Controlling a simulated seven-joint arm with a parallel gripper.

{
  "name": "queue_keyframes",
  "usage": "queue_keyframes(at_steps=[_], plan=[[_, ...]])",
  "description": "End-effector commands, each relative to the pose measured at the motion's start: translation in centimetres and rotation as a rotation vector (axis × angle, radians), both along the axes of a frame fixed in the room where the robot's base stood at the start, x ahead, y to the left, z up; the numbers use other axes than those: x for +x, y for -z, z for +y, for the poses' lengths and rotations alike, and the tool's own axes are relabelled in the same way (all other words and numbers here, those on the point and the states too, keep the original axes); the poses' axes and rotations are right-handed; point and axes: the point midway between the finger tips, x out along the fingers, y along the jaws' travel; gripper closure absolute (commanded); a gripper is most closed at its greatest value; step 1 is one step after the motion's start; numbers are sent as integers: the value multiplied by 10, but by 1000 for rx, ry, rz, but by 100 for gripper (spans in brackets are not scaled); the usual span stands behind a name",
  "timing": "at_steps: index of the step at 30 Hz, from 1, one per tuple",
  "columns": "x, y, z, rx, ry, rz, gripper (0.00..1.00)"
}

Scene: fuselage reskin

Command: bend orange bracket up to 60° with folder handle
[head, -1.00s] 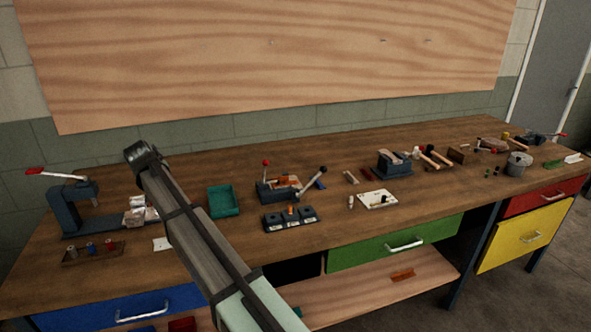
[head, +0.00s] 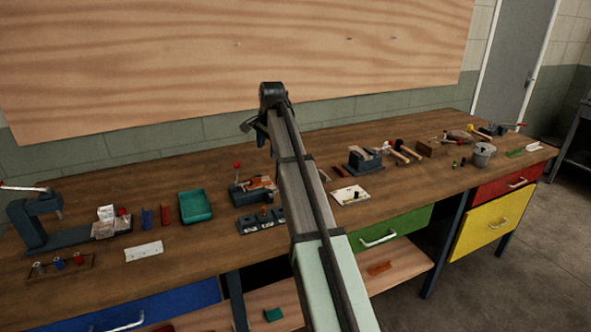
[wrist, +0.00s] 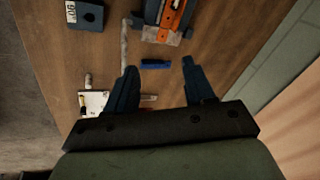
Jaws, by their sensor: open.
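The orange bracket (head: 263,182) lies in the dark blue folder (head: 238,194), left of my arm in the head view. In the wrist view the orange piece (wrist: 172,20) shows at the top edge, clamped on the folder, partly cut off. A grey bar that looks like the folder handle (wrist: 124,45) reaches down beside it. My gripper (wrist: 163,66) is open and empty above the bench, with its fingers apart and not touching the folder.
An angle block (wrist: 86,14) marked 90° is beside the folder. A small blue piece (wrist: 156,62) lies near my fingertips. A white plate (head: 350,195), a dark vise-like tool (head: 364,158) and a teal tray (head: 195,206) stand along the bench. The wall is behind.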

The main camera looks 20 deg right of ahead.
Motion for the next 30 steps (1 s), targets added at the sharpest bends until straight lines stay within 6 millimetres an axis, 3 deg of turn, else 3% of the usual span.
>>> queue_keyframes(at_steps=[1, 3, 10, 17, 30], plan=[[-9, -6, -23, 26, 52, 6, 47], [-20, -12, -45, 61, 114, 14, 47], [-47, -26, -93, 138, 248, 34, 47], [-52, -23, -103, 157, 281, 40, 47], [-31, 41, -98, 156, 278, 41, 47]])
